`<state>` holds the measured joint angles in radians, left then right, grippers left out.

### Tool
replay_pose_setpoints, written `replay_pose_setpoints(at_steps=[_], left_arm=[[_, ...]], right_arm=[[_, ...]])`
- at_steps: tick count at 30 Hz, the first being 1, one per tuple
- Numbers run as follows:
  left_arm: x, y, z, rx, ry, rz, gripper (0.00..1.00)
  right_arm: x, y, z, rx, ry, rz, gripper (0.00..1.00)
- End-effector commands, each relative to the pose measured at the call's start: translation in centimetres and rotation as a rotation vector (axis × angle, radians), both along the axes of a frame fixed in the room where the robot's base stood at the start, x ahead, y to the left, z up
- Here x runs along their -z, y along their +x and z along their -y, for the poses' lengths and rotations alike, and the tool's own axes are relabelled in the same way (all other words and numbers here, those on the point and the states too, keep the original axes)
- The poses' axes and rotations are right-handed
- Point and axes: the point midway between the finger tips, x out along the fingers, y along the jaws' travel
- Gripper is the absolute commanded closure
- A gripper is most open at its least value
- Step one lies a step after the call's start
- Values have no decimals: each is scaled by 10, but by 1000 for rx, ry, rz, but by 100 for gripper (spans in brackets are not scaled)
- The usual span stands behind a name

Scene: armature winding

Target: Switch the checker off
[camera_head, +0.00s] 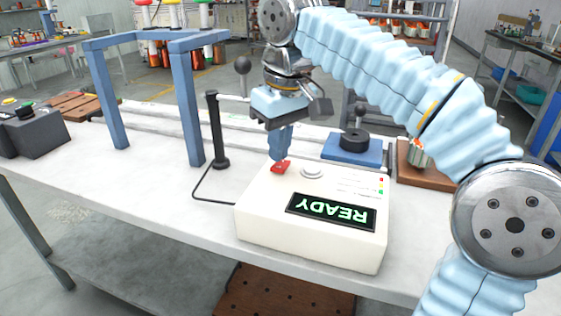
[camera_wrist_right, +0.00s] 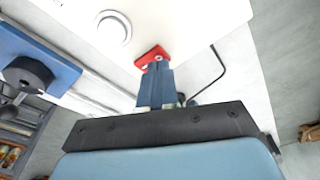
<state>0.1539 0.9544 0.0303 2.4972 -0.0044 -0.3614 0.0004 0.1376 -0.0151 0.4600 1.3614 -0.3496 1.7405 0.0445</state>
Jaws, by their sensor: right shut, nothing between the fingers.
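The checker (camera_head: 262,219) is a cream box on the bench, and its screen (camera_head: 331,212) reads READY in green, upside down in the head view. A red switch (camera_head: 281,167) sits on its top near the far left corner, beside a round light button (camera_head: 312,171). My right gripper (camera_head: 280,158) points down with its blue fingers shut and empty, the tips at the red switch. In the right wrist view the fingertips (camera_wrist_right: 154,68) overlap the edge of the red switch (camera_wrist_right: 151,56); whether they touch it is hard to tell. My left gripper is not in view.
A black post (camera_head: 216,130) with a cable stands left of the checker. A blue frame (camera_head: 187,100) stands further left. A blue block with a black knob (camera_head: 354,143) and a brown wooden board (camera_head: 429,170) lie behind right. The bench front left is clear.

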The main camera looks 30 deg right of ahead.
Motion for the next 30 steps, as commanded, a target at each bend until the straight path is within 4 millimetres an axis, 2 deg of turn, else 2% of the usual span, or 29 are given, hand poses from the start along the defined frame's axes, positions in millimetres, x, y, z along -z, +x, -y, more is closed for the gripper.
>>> replay_pose_setpoints(at_steps=[30], left_arm=[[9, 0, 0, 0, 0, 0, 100]], right_arm=[[11, 0, 0, 0, 0, 0, 100]])
